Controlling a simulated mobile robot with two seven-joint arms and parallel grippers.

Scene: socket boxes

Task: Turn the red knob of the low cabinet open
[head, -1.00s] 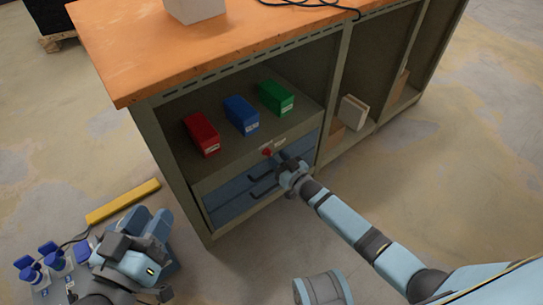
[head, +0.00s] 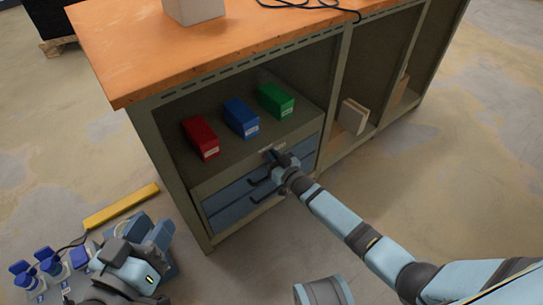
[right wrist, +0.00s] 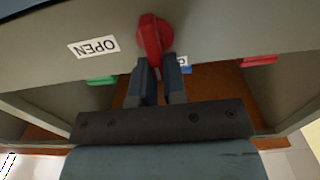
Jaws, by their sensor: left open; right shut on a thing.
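The red knob (right wrist: 152,38) is on the front panel of the low cabinet (head: 225,175), above the blue drawers. In the right wrist view it stands upright between the fingertips of my right gripper (right wrist: 161,66), which is shut on it. A white label reading OPEN (right wrist: 92,46) is beside the knob. In the head view my right gripper (head: 272,157) covers the knob. My left gripper (head: 150,232) is open and empty at the lower left, away from the cabinet.
Red (head: 201,138), blue (head: 241,117) and green (head: 276,100) boxes stand on the shelf above the drawers (head: 235,195). The orange worktop (head: 135,60) overhangs the shelf. A yellow bar (head: 121,206) lies on the floor near my left gripper.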

